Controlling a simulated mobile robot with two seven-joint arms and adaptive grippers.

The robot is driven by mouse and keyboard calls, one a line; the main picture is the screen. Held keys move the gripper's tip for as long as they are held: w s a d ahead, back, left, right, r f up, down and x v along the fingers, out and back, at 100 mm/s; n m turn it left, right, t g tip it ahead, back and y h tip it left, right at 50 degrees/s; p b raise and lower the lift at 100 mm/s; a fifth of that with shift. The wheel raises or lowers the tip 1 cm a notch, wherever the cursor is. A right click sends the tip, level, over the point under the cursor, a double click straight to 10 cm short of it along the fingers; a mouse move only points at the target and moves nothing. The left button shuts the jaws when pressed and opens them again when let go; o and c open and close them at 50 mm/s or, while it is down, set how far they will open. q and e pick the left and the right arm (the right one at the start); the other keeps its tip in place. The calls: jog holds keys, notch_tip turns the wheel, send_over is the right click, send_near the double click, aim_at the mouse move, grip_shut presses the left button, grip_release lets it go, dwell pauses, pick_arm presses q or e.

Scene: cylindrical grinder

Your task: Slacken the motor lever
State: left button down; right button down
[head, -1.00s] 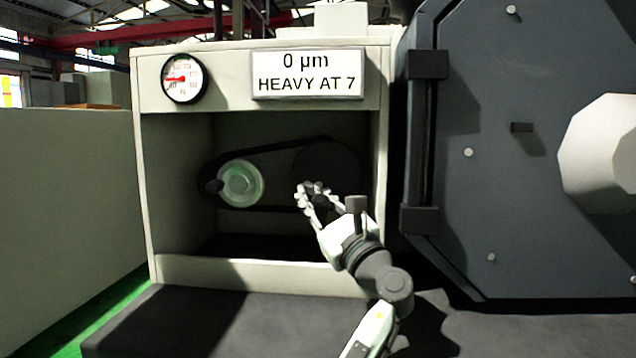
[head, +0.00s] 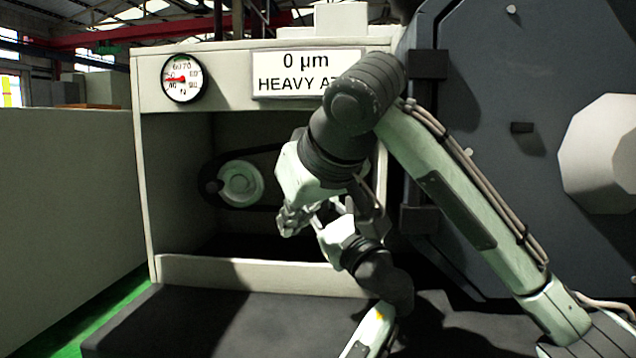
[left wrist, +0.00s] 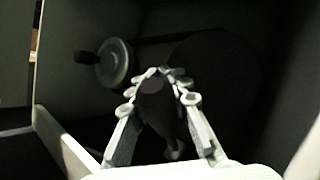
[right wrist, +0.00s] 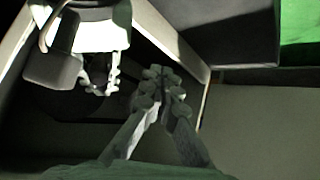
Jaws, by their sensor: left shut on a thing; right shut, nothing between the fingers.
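My left gripper (left wrist: 162,75) is shut on a dark, rounded handle that looks like the motor lever (left wrist: 155,92), inside the open bay. In the head view my right arm largely hides the left gripper and this handle. My right gripper (head: 292,220) is shut and empty at the mouth of the bay, just left of the left gripper. In the right wrist view the right fingertips (right wrist: 161,82) touch each other, and the left gripper's pale fingers show to their left. A pale green pulley (head: 240,184) with a dark belt sits deeper in the bay.
The bay's front sill (head: 240,275) runs below my grippers. A dark grey machine door (head: 500,190) stands at the right. The bay's left side is free.

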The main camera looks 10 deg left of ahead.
jog(key=w+d+r+m+t+h, duration=0.2)
jog(key=w+r+m+t+h, duration=0.15)
jog(key=r, duration=0.65)
send_over(322, 218)
jog(key=s, duration=0.1)
jog(key=shift+m+t, duration=0.35)
jog(key=f, duration=0.5)
jog(key=shift+s+a+f, duration=0.15)
jog(key=shift+a+f, duration=0.2)
jog(key=shift+f, duration=0.05)
jog(key=shift+s+d+f, duration=0.1)
jog(key=shift+s+f, duration=0.2)
jog(key=shift+s, duration=0.05)
